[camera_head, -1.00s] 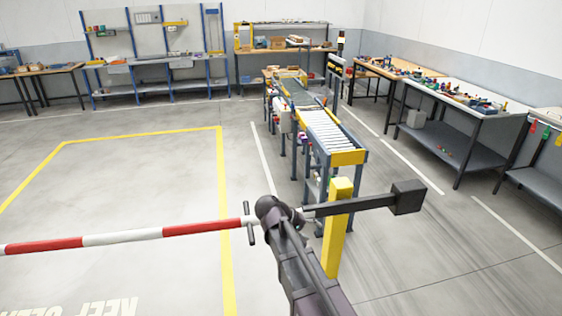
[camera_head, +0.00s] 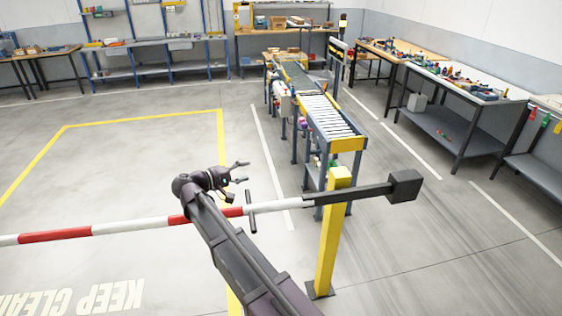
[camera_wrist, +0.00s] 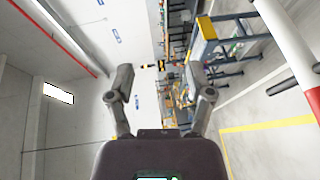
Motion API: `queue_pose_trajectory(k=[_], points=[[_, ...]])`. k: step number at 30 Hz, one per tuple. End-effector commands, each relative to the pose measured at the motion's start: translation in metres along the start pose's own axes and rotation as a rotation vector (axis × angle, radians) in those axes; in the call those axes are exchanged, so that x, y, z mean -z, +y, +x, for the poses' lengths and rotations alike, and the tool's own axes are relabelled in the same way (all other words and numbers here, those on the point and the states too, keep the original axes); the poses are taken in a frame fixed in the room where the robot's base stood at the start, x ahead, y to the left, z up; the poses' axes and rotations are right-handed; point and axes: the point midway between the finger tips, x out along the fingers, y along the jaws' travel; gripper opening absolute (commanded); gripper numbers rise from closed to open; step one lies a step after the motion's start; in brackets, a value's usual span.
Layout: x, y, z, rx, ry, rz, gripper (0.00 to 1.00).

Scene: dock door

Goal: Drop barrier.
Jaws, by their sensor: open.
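The barrier is a red-and-white striped boom (camera_head: 125,227) lying roughly level across the head view. It joins a yellow post (camera_head: 329,245) and has a black counterweight block (camera_head: 404,186) at its right end. A dark crossbar handle (camera_head: 250,211) sits on the boom left of the post. My gripper (camera_head: 240,172) shows past the boom, left of and apart from the handle. In the wrist view my gripper (camera_wrist: 160,80) is open and empty, its fingers spread wide. The boom (camera_wrist: 287,40) and handle (camera_wrist: 284,87) are at the right there, outside the fingers.
A roller conveyor (camera_head: 325,117) stands beyond the post. Workbenches (camera_head: 465,90) line the right side, and blue-framed shelves (camera_head: 150,45) stand at the back. Yellow-lined floor (camera_head: 130,165) marked "KEEP CLEAR" is open on the left.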

Motion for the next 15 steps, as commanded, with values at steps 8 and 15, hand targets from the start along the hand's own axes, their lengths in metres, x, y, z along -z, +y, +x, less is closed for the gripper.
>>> queue_pose_trajectory(k=[8,15], points=[[0.0,0.0,0.003,0.001,-0.001,0.0,0.68],[-0.001,-0.001,0.02,0.002,-0.002,0.0,0.68]])
